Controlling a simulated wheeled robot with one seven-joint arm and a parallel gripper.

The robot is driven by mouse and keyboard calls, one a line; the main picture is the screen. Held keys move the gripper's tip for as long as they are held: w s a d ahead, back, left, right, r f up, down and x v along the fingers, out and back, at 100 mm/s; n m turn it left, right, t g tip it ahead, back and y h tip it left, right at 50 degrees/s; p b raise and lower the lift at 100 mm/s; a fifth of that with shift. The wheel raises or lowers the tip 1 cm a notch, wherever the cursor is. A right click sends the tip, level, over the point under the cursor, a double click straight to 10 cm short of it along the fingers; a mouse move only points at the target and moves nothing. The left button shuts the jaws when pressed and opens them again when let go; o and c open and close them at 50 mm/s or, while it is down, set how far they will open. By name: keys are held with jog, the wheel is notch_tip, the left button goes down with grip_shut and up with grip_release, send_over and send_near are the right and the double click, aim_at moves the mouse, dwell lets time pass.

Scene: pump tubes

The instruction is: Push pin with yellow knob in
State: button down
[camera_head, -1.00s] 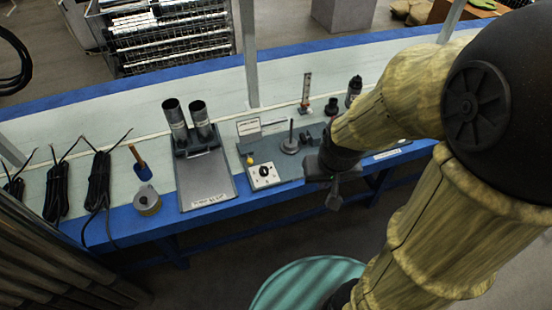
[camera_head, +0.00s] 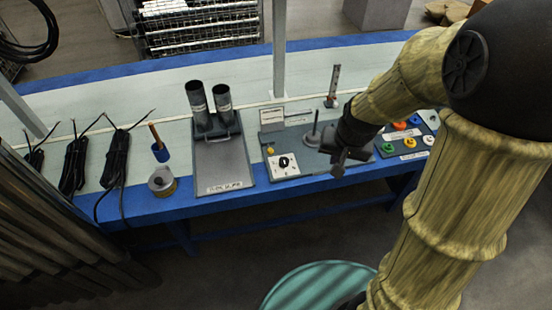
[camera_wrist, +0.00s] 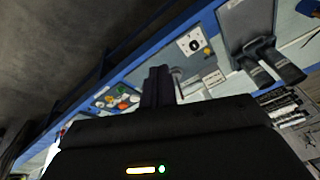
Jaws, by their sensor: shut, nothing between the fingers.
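A small yellow knob (camera_head: 269,150) sits at the left side of the grey fixture on the bench, just behind a white panel with a black dial (camera_head: 284,164). In the wrist view the yellow knob (camera_wrist: 207,51) is small, next to the white dial panel (camera_wrist: 190,42). My gripper (camera_head: 338,167) is to the right of the panel, near the bench's front edge, apart from the knob. Its fingers (camera_wrist: 158,84) are together and empty in the wrist view. How far the pin stands out cannot be told at this size.
A thin upright post on a round base (camera_head: 314,137) stands right of the knob. A grey plate with two dark tubes (camera_head: 222,168) is to the left. A tray of coloured parts (camera_head: 402,154), one yellow, lies right of my gripper. Black cable bundles (camera_head: 118,158) lie far left.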

aim_at(272, 154)
jog(key=w+a+f+m+y+b, duration=0.1)
jog(key=w+a+f+b, duration=0.3)
jog(key=w+f, duration=0.4)
jog(key=w+a+f+m+t+y+b, duration=0.1)
jog(key=w+a+f+m+b, duration=0.3)
jog(key=w+f+b, duration=0.3)
jog(key=w+a+f+m+t+y+b, duration=0.1)
jog(key=w+a+f+b, duration=0.3)
jog(key=w+f, duration=0.5)
jog(key=shift+w+a+f+m+y+b, duration=0.1)
jog(key=shift+w+f+m+y+b, duration=0.1)
jog(key=shift+f+m+y+b, duration=0.55)
jog(key=shift+w+a+f, duration=0.15)
jog(key=shift+w+f, duration=0.1)
jog(key=shift+f, duration=0.05)
jog(key=b+x, duration=0.1)
jog(key=x, duration=0.9)
